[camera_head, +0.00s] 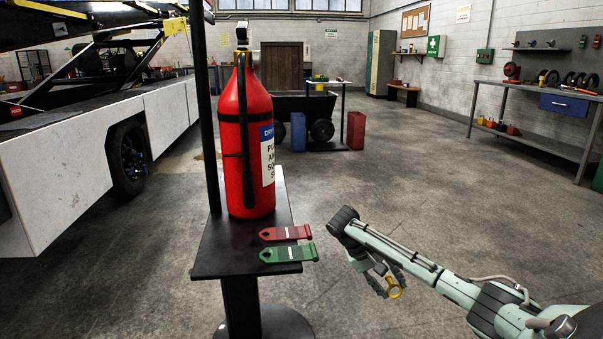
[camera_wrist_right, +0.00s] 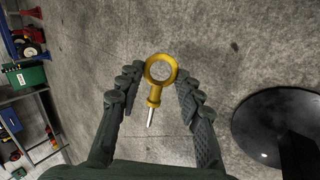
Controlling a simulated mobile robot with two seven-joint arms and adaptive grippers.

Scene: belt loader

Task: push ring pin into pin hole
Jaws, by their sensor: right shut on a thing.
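The ring pin (camera_head: 394,289) is a yellow ring with a collar and a thin silver shaft. My right gripper (camera_head: 383,284) is shut on it and holds it in the air, to the right of the small black stand. In the right wrist view, the ring pin (camera_wrist_right: 159,71) sits between the dark fingers (camera_wrist_right: 156,88), ring toward the top and shaft toward the palm. A red fire extinguisher (camera_head: 232,150) stands upright on the stand, with a dark valve head (camera_head: 241,38) on top. I cannot make out the pin hole. My left gripper is not in view.
The black stand (camera_head: 215,258) carries a red tag (camera_head: 285,233) and a green tag (camera_head: 288,253), and a dark post rises beside the extinguisher. A white vehicle (camera_head: 85,160) is at left. A workbench (camera_head: 541,100) is at far right. The floor between is clear.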

